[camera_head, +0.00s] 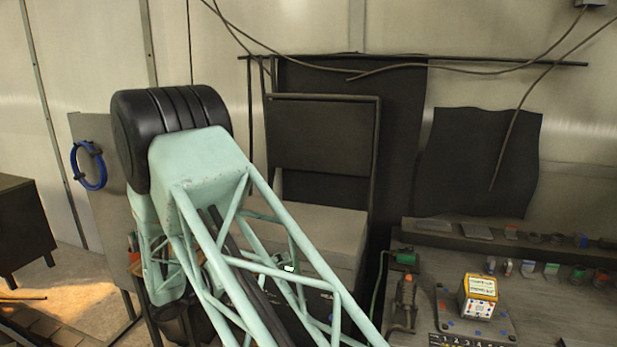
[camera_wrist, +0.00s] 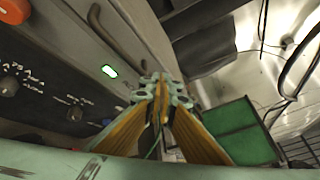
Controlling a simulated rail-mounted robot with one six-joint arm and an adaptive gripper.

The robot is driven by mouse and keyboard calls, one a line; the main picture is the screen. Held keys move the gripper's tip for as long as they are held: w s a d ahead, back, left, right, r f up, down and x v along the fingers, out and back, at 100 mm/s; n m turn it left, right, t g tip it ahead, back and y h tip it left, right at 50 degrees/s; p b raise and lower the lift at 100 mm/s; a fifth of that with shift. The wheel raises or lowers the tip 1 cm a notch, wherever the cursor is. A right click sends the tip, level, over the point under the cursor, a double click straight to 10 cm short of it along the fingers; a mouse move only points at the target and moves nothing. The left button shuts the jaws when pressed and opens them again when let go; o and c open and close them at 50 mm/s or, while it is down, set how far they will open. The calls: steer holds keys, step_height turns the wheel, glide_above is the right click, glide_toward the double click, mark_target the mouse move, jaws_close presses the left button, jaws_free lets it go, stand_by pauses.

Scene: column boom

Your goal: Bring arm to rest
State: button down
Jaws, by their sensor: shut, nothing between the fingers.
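My gripper (camera_wrist: 162,88) shows in the wrist view, with its teal-tipped, yellow-sided fingers together and nothing between them. It is beside a grey cabinet front (camera_wrist: 128,40) with a lit green indicator (camera_wrist: 108,71). I cannot tell how far the fingertips are from this front. In the head view my pale teal lattice arm rises from the bottom to a black-capped joint on the left. My gripper cannot be made out in that view.
A workbench (camera_head: 455,265) on the right carries a yellow-topped box (camera_head: 479,296) and several small parts. A dark cabinet (camera_head: 22,232) stands far left. A blue coil (camera_head: 88,166) hangs on a grey panel. Cables (camera_head: 460,68) hang overhead. A green panel (camera_wrist: 240,132) is right of my gripper.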

steer(key=s+d+r+m+g+y, duration=0.1)
steer(key=s+d+r+m+g, duration=0.2)
steer(key=s+d+r+m, duration=0.5)
steer(key=s+d+r+m+g, duration=0.3)
steer(key=s+d, duration=0.2)
steer(key=d, duration=0.6)
steer(key=s+d+r+m+g+y, duration=0.1)
steer(key=s+d+r+m+g, duration=0.2)
steer(key=s+d+r+m, duration=0.5)
steer(key=s+d+r+m+g+y, duration=0.1)
steer(key=s+d+m+y, duration=0.3)
steer(key=s, duration=0.7)
steer(key=s+d+r+m+g+y, duration=0.15)
steer(key=s+d+m, duration=0.35)
steer(key=s, duration=0.5)
steer(key=s+a+r+m+t+y, duration=0.1)
steer(key=s+a+m+t+y, duration=0.3)
steer(key=s+m, duration=0.5)
steer(key=shift+s+a+r+t+y, duration=0.4)
steer(key=shift+s+a, duration=0.35)
steer(key=shift+a, duration=0.55)
steer(key=shift+f, duration=0.1)
